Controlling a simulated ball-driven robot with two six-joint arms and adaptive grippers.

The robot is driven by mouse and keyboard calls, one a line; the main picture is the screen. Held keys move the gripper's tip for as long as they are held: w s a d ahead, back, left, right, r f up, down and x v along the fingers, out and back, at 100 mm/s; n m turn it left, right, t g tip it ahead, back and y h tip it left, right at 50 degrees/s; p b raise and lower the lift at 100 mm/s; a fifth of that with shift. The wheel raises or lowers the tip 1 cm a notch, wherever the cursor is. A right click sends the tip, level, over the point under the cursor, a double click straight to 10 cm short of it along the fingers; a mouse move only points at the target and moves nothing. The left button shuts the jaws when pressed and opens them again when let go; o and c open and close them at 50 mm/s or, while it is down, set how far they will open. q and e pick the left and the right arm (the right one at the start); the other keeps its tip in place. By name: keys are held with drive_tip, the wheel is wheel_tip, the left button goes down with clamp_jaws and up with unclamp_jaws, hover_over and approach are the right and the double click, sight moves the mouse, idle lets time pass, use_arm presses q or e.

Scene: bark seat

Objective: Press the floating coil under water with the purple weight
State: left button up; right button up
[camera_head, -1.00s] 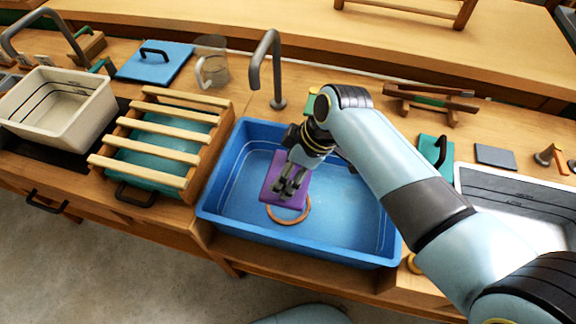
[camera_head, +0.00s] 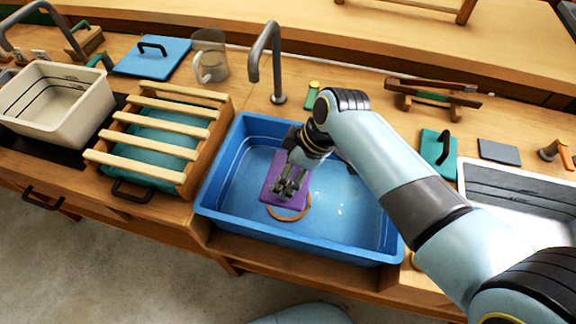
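A brown ring-shaped coil (camera_head: 303,212) lies in the blue basin (camera_head: 228,218), which appears to hold water. The purple weight (camera_head: 270,192), a flat plate, overlaps the coil's far part and hides it. I cannot tell how deep the coil is. My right gripper (camera_head: 286,189) reaches down from the right onto the weight, with its fingers close together at the weight's middle. Whether they grip a handle there is hard to see. My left gripper is not in view.
A grey tap (camera_head: 278,70) stands behind the basin. A slatted wooden rack (camera_head: 150,140) stands close on the left, with a cream tub (camera_head: 60,105) beyond it. A metal sink (camera_head: 520,205) and a green board with a black handle (camera_head: 436,150) are on the right.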

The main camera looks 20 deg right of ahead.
drive_tip(key=shift+f+b, duration=4.5)
drive_tip(key=shift+f, duration=1.85)
drive_tip(key=shift+w, duration=0.1)
drive_tip(key=o, duration=1.3)
drive_tip(key=shift+o, duration=1.1)
drive_tip(key=shift+r, duration=0.1)
